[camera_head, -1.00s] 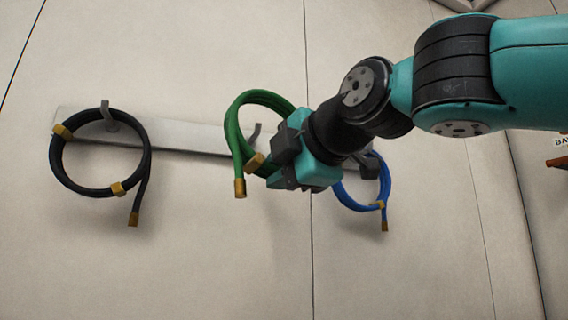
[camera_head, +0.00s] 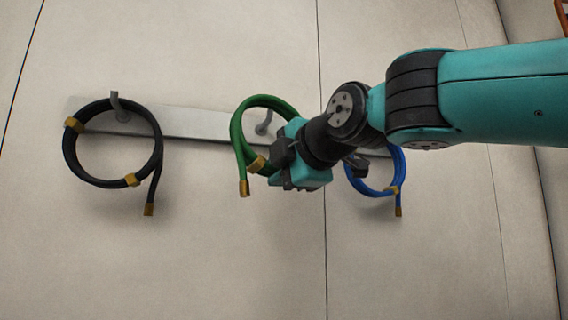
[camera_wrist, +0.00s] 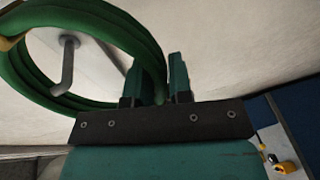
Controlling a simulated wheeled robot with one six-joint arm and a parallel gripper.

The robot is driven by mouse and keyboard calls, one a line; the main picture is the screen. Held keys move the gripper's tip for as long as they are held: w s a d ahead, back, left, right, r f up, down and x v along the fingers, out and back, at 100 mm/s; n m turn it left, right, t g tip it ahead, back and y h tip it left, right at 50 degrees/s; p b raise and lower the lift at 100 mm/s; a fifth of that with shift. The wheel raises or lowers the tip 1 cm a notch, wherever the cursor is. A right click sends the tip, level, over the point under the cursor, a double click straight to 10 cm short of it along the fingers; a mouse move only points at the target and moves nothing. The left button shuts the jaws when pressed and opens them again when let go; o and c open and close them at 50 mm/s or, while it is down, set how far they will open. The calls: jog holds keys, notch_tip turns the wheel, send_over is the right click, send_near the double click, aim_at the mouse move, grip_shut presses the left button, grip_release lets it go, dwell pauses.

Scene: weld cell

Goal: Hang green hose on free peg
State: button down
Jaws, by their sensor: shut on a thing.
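The green hose (camera_head: 238,135) is a coil with brass bands and a brass end hanging down. My gripper (camera_head: 279,165) is shut on the coil's lower right side. In the wrist view, the green hose (camera_wrist: 130,27) runs between the fingers of my gripper (camera_wrist: 157,78). The middle peg (camera_head: 264,125) shows inside the coil's ring. In the wrist view this peg (camera_wrist: 68,65) comes through the ring's opening, its tip overlapping the coil's inner edge. I cannot tell whether hose and peg touch.
A pale rail (camera_head: 195,124) runs along the wall. A black hose (camera_head: 160,150) hangs on the left peg (camera_head: 116,104). A blue hose (camera_head: 372,189) hangs at right, partly behind my arm. The wall below is clear.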

jog(key=shift+w+a+p, duration=0.15)
jog(key=shift+w+p, duration=0.1)
jog(key=shift+w, duration=0.3)
jog(key=shift+w+a+p, duration=0.15)
jog(key=shift+w+p, duration=0.1)
jog(key=shift+w, duration=0.3)
jog(key=shift+w+a+f+b, duration=0.1)
jog(key=shift+w+f+b, duration=0.25)
jog(key=shift+f, duration=0.2)
jog(key=shift+w+a+f+b, duration=0.1)
jog(key=shift+w+f+b, duration=0.2)
jog(key=shift+f, duration=0.25)
jog(key=c, duration=0.9)
grip_release()
jog(key=shift+w, duration=0.15)
jog(key=shift+c, duration=0.2)
jog(key=b+v, duration=0.6)
jog(key=v, duration=1.1)
jog(key=shift+s, duration=0.25)
jog(key=shift+d, duration=0.15)
